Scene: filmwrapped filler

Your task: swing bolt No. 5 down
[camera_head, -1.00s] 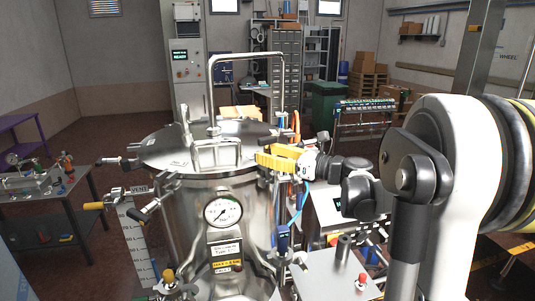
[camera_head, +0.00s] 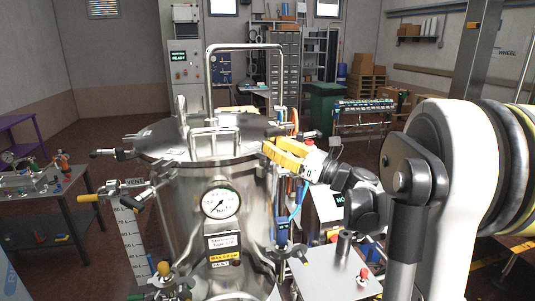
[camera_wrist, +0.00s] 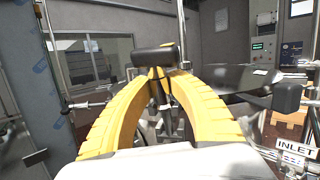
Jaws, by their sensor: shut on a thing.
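A steel pressure vessel (camera_head: 175,215) with a round lid (camera_head: 160,138) stands in the middle of the head view, ringed by swing bolts with dark handles. My gripper (camera_head: 268,148) has yellow fingers and is at the right rim of the lid. In the wrist view my gripper (camera_wrist: 160,73) is closed around the shank of a swing bolt, just under its black crossbar handle (camera_wrist: 153,56). No number on this bolt is readable. The lid's edge (camera_wrist: 235,78) shows to the right of the fingers. The bolt's lower end is mostly hidden between the fingers.
A tall bent handle (camera_head: 245,46) rises above the lid. A grey table (camera_head: 335,275) stands front right.

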